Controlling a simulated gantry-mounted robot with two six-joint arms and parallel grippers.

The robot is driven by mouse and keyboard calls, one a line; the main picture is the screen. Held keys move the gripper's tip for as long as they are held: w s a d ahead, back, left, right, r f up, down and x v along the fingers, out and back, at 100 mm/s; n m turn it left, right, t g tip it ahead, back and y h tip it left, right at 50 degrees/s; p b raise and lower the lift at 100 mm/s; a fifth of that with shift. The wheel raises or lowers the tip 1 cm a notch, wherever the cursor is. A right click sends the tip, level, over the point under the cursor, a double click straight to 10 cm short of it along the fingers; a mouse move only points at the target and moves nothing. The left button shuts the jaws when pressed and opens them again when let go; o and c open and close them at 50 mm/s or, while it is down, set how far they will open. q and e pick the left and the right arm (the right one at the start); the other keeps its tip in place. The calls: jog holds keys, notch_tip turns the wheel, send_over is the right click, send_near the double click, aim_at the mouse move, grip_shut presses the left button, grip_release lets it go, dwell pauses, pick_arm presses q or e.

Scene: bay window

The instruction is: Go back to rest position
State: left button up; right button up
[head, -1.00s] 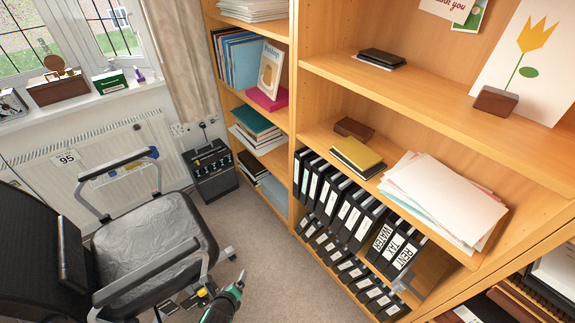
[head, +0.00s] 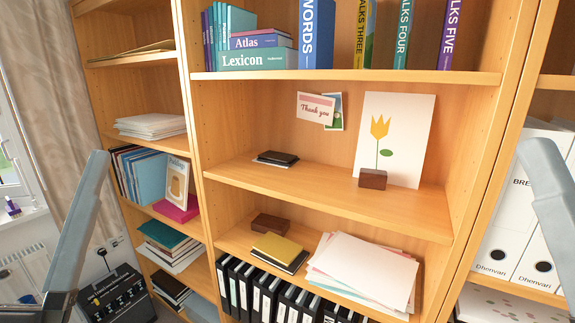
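The task names no object apart from my own arms. A pale grey link of my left arm rises at the left of the head view. A similar link of my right arm stands at the right edge. Neither gripper shows in the head view, so I cannot see their fingers or whether they hold anything.
A wooden bookcase (head: 330,199) fills the view. A black amplifier-like box (head: 117,297) stands lower left. White binders (head: 510,215) stand at right.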

pick_arm(q)
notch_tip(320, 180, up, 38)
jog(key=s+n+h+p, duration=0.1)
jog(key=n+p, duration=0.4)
jog(key=p, duration=3.3)
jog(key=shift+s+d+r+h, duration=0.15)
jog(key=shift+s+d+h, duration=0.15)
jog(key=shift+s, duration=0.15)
